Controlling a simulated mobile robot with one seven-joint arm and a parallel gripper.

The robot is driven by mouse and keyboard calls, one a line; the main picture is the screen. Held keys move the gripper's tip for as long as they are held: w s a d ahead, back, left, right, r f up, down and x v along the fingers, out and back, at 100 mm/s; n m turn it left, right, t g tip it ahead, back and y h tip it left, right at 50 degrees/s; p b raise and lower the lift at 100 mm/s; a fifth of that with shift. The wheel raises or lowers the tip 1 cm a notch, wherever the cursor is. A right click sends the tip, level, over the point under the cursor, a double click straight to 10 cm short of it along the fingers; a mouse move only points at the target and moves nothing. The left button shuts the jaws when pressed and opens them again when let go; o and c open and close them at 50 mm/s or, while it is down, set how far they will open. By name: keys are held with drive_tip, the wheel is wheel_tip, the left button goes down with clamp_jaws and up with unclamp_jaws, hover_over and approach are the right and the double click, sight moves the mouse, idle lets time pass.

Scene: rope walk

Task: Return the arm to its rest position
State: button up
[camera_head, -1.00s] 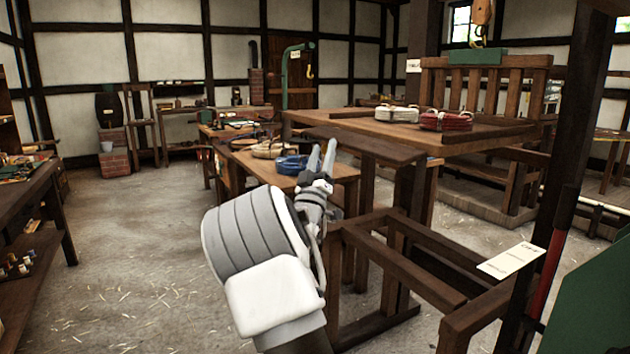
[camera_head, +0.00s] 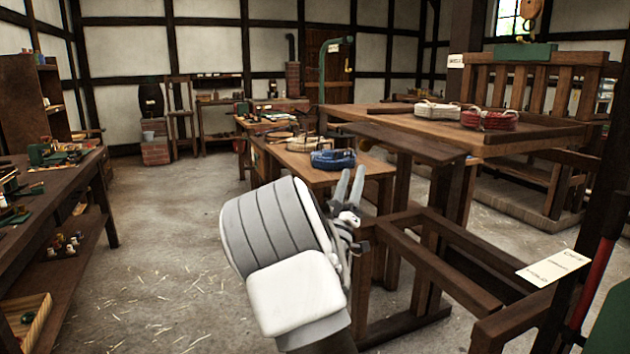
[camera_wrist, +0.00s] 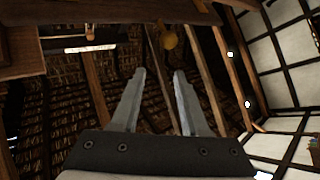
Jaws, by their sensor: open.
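My gripper (camera_head: 349,187) is raised in front of the wooden tables, its two grey fingers pointing upward and apart. Nothing is between them. My arm is folded, with its white and grey links low in the middle of the head view. In the wrist view my gripper (camera_wrist: 158,100) shows open and empty against the dark roof beams. A blue rope coil (camera_head: 333,159) on the low table appears just left of the fingertips; I cannot tell the distance, but no contact shows.
A dark wooden frame (camera_head: 440,250) stands close on the right, with a white card (camera_head: 553,268) on it. The higher table (camera_head: 400,125) carries a white coil (camera_head: 437,110) and a red coil (camera_head: 490,119). A workbench (camera_head: 75,190) lines the left. Floor (camera_head: 170,235) between is clear.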

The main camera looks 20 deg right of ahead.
drive_tip(key=s+a+f+g+y, duration=0.3)
drive_tip(key=s+a+g+y, duration=0.1)
drive_tip(key=s+a+y, duration=0.35)
drive_tip(key=s+a+f+g+y, duration=0.2)
drive_tip(key=s+a+g+y, duration=0.2)
drive_tip(key=s+a+y, duration=0.4)
drive_tip(key=s+a+f+n+g+y, duration=0.1)
drive_tip(key=s+f+g, duration=0.2)
drive_tip(key=s, duration=0.7)
drive_tip(key=s+a+f+n+g, duration=0.1)
drive_tip(key=s+a+f+g, duration=0.15)
drive_tip(key=s, duration=0.85)
wheel_tip(320, 180, up, 22)
drive_tip(key=p, duration=2.2)
drive_tip(key=shift+s+d+f, duration=0.15)
drive_tip(key=shift+d, duration=0.2)
